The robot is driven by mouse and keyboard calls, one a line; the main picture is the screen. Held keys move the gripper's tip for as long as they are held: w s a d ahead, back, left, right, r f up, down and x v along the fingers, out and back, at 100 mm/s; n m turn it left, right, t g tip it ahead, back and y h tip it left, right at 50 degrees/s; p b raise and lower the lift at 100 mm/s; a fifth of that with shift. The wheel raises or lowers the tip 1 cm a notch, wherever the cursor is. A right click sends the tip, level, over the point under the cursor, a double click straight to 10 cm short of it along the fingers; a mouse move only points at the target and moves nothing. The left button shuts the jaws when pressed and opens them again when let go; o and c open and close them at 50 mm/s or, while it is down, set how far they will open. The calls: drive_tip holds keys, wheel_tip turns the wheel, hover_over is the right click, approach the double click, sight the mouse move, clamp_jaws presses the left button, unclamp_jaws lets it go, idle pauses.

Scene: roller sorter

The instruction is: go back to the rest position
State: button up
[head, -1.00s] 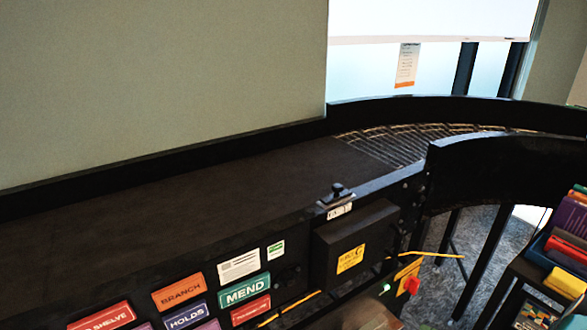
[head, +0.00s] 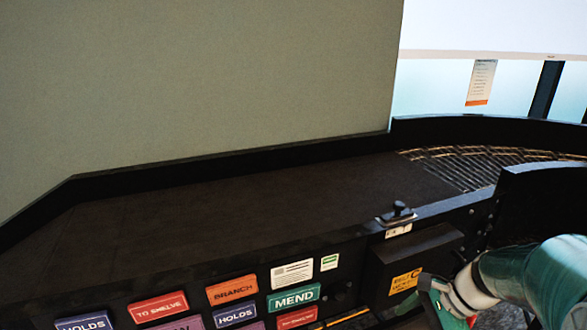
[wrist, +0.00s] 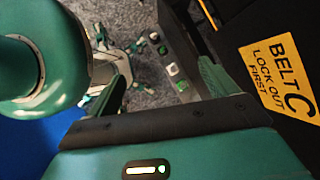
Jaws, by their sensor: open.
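My gripper shows in the wrist view (wrist: 165,78) with its two green fingers spread apart and nothing between them. Beyond the fingers lie grey carpet and green-and-white parts of my own body. In the head view my green arm enters at the lower right, in front of the sorter's side. The fingertips are hard to make out there. The yellow BELT C lock-out label (head: 404,280) is on a black box just left of the arm. The same label (wrist: 280,75) is close on the right in the wrist view.
The black belt (head: 250,205) is bare and leads right to a curved roller section (head: 455,165). A black clamp (head: 398,214) sits on the near rail. Coloured labels such as MEND (head: 293,298) line the front. A red knob (head: 473,321) is partly hidden by my arm.

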drive_tip(key=s+a+r+n+t+h, duration=0.2)
drive_tip(key=s+a+r+n+h, duration=0.1)
drive_tip(key=n, duration=0.5)
drive_tip(key=s+a+r+n+t+h, duration=0.2)
drive_tip(key=s+a+r+n, duration=0.3)
drive_tip(key=r+n, duration=0.4)
drive_tip(key=shift+s+a+r+n+t+h, duration=0.2)
drive_tip(key=shift+s+a+n+t+h, duration=0.15)
drive_tip(key=shift+a+h, duration=0.4)
drive_tip(key=shift+s+a, duration=0.1)
drive_tip(key=shift+a, duration=0.05)
